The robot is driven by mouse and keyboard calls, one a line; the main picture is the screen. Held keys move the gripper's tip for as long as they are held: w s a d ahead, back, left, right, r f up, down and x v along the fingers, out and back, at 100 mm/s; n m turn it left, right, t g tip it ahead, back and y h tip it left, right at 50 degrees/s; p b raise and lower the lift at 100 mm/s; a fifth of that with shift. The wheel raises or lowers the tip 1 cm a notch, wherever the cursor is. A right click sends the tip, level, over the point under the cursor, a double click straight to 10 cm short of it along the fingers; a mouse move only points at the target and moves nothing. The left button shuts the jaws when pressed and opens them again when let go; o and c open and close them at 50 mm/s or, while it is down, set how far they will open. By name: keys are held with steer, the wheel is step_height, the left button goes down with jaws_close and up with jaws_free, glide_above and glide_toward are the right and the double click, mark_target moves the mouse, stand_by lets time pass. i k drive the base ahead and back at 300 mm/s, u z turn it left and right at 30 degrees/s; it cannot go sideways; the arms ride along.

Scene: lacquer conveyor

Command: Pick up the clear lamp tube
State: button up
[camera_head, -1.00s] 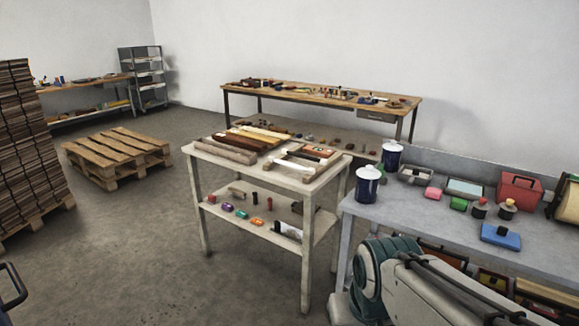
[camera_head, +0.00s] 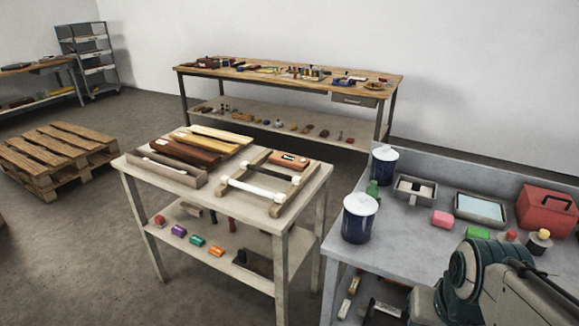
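On the small cream table (camera_head: 130,171) a wooden rack (camera_head: 290,194) holds a pale tube with white ends across its front (camera_head: 250,188). I cannot tell for sure which one is the clear lamp tube. A grey-brown trough (camera_head: 165,172) at the table's left front also has something pale in it. My gripper is out of view; only a part of my arm shows at the lower right, well apart from the small table.
A grey bench (camera_head: 410,228) on the right carries a dark blue canister with a white lid (camera_head: 359,220), trays and a red toolbox (camera_head: 545,208). A long wooden workbench (camera_head: 225,73) stands behind. A pallet (camera_head: 58,155) lies left; the floor in front is open.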

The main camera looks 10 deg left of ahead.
mark_target(280, 198)
steer(key=u, duration=0.55)
steer(key=i, duration=1.15)
steer(key=u, duration=0.85)
